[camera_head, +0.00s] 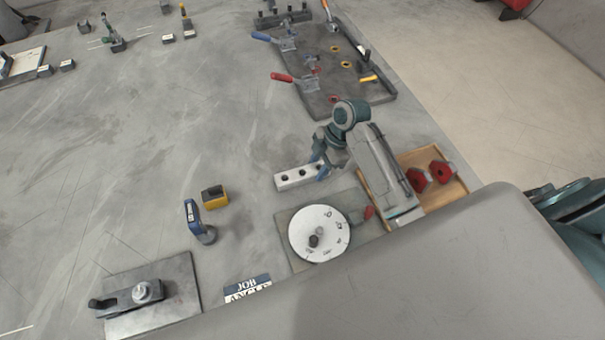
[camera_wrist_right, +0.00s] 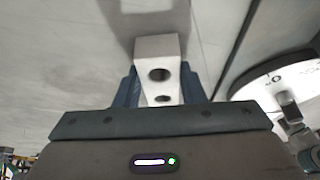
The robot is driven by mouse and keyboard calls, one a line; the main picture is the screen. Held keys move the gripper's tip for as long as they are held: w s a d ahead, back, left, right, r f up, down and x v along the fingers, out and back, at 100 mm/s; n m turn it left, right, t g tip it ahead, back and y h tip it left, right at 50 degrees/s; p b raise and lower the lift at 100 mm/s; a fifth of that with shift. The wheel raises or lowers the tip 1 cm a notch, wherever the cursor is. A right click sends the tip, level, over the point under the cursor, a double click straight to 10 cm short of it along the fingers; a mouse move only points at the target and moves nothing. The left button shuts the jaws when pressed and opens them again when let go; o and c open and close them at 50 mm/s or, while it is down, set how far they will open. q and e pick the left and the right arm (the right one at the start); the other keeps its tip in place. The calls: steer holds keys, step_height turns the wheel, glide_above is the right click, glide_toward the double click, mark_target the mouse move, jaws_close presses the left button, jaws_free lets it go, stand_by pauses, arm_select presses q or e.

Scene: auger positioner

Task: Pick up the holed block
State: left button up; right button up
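The holed block (camera_head: 296,178) is a light grey bar with dark round holes along its top, left of my right arm in the head view. My right gripper (camera_head: 320,166) is at the block's right end, with blue fingers on both sides of it. In the right wrist view the block (camera_wrist_right: 158,60) lies between the two fingers (camera_wrist_right: 160,90), with no clear gap on either side; the fingers look shut on it. I cannot tell whether the block touches the table. The fingers hide part of it. My left gripper is not in view.
A round white dial (camera_head: 318,232) on a grey plate is just in front of the block. A wooden tray (camera_head: 454,190) with red parts is to the right. A dark fixture board (camera_head: 340,90) with clamps is behind. The table left of the block is clear.

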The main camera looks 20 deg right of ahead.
jaws_close()
steer(key=shift+r, duration=0.15)
steer(key=shift+w, duration=0.1)
